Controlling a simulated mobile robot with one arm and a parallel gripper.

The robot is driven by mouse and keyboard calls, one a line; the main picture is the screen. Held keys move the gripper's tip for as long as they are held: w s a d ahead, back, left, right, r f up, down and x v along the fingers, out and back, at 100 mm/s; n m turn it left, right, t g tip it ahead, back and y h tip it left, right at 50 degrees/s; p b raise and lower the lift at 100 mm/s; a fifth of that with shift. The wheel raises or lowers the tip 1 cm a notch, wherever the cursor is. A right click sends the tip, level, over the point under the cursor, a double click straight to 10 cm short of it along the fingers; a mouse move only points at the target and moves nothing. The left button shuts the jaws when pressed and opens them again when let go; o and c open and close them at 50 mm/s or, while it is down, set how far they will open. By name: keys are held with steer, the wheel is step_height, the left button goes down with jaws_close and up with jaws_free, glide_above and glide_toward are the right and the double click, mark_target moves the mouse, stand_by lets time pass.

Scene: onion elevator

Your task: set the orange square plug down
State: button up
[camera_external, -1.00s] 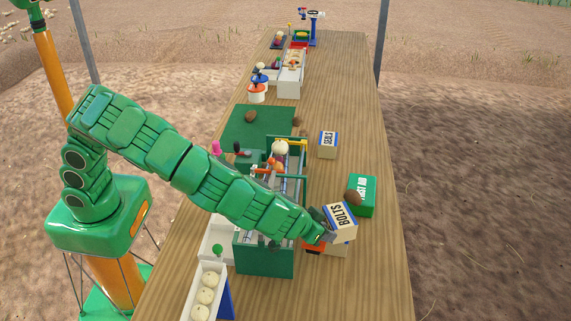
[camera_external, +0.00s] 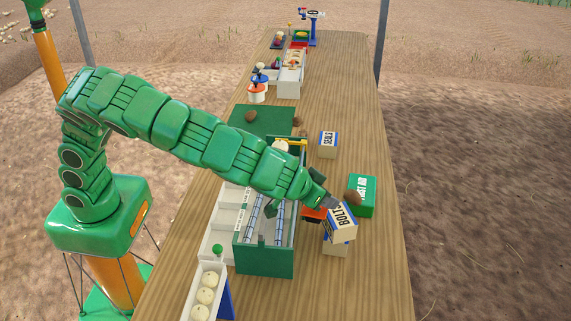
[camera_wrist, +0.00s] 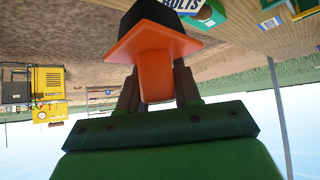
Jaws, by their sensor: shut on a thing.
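The orange square plug (camera_wrist: 153,48) fills the middle of the wrist view, with a flat square orange plate, an orange stem and a black block on its far side. My gripper (camera_wrist: 156,88) is shut on the stem. In the external view the orange of the plug (camera_external: 312,214) shows below my wrist, beside the BOLTS box (camera_external: 342,222). My arm hides part of the plug there. I cannot tell whether the plug touches anything beneath it.
A green open-topped box (camera_external: 265,262) with metal rails stands left of the plug. A green FIRST AID box (camera_external: 362,197) with a brown lump (camera_external: 353,196) is to the right. A SEALS box (camera_external: 327,143) stands farther back. Bare tabletop lies along the right side.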

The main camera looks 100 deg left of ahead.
steer(key=s+a+n+g+y, duration=0.1)
steer(key=s+a+n+g, duration=0.2)
steer(key=a, duration=1)
steer(key=s+a+n+g+y, duration=0.1)
steer(key=s+a+n, duration=0.25)
steer(key=a, duration=1.05)
steer(key=s+a+n+g+y, duration=0.15)
steer(key=s+a, duration=0.35)
steer(key=a, duration=0.8)
steer(key=s+a+n+g+h, duration=0.1)
steer(key=s+a+n+g, duration=0.5)
steer(key=s+a, duration=1.55)
step_height(320, 180, down, 11)
steer(key=n, duration=0.1)
steer(key=shift+t, duration=0.35)
steer(key=w+a+f, duration=0.4)
steer(key=a, duration=0.1)
steer(key=w+a+f, duration=0.5)
steer(key=shift+f, duration=0.2)
steer(key=shift+w+a+f, duration=0.1)
steer(key=shift+a+f, duration=0.05)
steer(key=shift+f, duration=1.65)
steer(key=shift+f, duration=0.1)
